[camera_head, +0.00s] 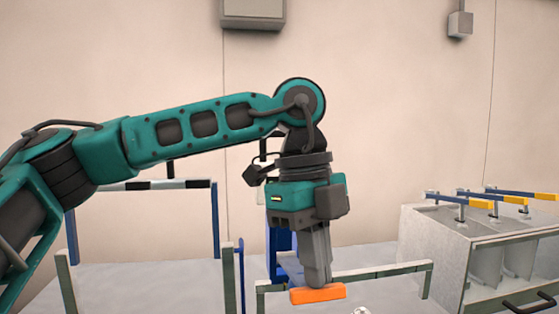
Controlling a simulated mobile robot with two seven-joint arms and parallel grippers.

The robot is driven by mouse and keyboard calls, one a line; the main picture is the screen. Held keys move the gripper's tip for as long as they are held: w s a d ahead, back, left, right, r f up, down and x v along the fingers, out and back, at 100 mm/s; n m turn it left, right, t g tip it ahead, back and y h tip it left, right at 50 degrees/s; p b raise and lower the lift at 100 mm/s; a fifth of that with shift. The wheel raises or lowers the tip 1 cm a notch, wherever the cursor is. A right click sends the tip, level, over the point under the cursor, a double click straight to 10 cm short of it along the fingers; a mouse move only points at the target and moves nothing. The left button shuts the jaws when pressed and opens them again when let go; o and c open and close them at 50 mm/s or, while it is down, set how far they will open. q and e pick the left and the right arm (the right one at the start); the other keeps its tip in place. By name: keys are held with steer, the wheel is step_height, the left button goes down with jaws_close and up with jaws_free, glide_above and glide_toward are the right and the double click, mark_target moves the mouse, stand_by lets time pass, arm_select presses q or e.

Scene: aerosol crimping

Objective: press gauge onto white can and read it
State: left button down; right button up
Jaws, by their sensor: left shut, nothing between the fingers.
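My left gripper (319,284) points straight down right of the picture's middle, its fingers shut together and empty. An orange block (318,294) shows directly at its fingertips; I cannot tell whether they touch it. A small pale thing (361,311) is cut off by the bottom edge, right of the orange block; I cannot tell whether it is the white can. I cannot make out a gauge. My right gripper is not in view.
A blue stand (281,255) is partly hidden behind my left gripper. Low grey-green rails (390,271) run around this spot. A frame with a black-and-white bar (150,185) stands at left. A grey bin unit (435,250) with blue and yellow levers stands at right.

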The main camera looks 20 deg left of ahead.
mark_target(317, 297)
arm_select(q)
steer(key=shift+s+d+f+b, duration=0.1)
steer(key=shift+s+f+b, duration=0.05)
steer(key=shift+f+b, duration=0.5)
steer(key=shift+s+d+f+b, duration=0.1)
steer(key=shift+f+b, duration=0.3)
steer(key=shift+f, duration=0.4)
steer(key=shift+s+f+b, duration=0.1)
steer(key=shift+f+b, duration=0.45)
steer(key=shift+f, duration=0.05)
steer(key=shift+s+d+f+b, duration=0.15)
steer(key=shift+s+f+b, duration=0.05)
steer(key=shift+f+b, duration=0.75)
steer(key=shift+r, duration=0.1)
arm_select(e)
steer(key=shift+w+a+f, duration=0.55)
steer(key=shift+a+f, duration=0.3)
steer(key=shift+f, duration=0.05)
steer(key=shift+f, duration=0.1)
